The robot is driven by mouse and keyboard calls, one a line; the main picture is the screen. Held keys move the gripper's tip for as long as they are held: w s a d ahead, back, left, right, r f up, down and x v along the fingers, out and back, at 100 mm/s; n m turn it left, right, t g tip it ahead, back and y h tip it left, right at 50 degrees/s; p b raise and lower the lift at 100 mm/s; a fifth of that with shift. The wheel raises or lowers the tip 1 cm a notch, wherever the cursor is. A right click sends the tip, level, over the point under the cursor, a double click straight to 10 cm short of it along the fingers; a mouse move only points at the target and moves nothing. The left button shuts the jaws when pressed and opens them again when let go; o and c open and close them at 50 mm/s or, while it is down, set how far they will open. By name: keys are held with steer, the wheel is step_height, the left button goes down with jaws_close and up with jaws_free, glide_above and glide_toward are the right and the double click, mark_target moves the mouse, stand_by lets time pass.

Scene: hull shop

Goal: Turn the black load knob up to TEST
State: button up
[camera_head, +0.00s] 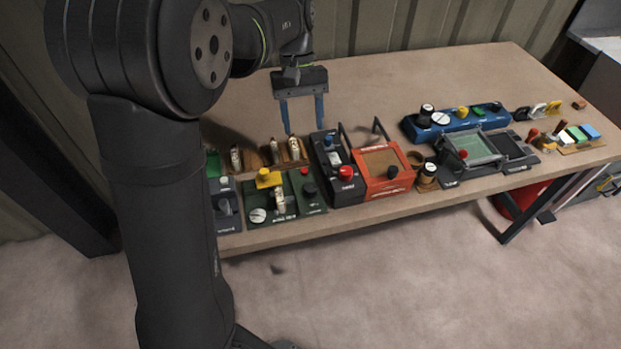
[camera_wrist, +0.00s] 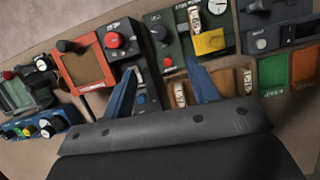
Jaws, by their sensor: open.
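Several black knobs show, and no label is sharp enough to tell which is the load knob. One is on the red-orange box, a black knob (camera_head: 393,171), also in the wrist view (camera_wrist: 65,46). Another is on the green panel, a black knob (camera_head: 309,189), also in the wrist view (camera_wrist: 158,32). The blue box has a black-based knob (camera_head: 427,108). My gripper (camera_head: 304,127) is open and empty above the panels' back edge, its blue fingers apart (camera_wrist: 161,64).
The red-orange box (camera_head: 376,190) has a raised bar behind it. A dark box with a red button (camera_head: 345,173) stands beside it. A yellow block (camera_head: 268,178) and wooden slots holding small parts (camera_head: 273,153) are at the left. The table's back area (camera_head: 400,80) is clear.

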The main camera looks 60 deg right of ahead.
steer(key=w+n+g, duration=0.1)
steer(key=w+n, duration=0.1)
steer(key=n, duration=0.2)
glide_toward(310, 186)
steer(key=shift+h, duration=0.4)
steer(key=x, duration=0.8)
steer(key=shift+s+a+f, duration=0.15)
steer(key=shift+a+f, duration=0.15)
steer(key=shift+a, duration=0.15)
steer(key=shift+c, duration=0.2)
steer(key=c, duration=0.9)
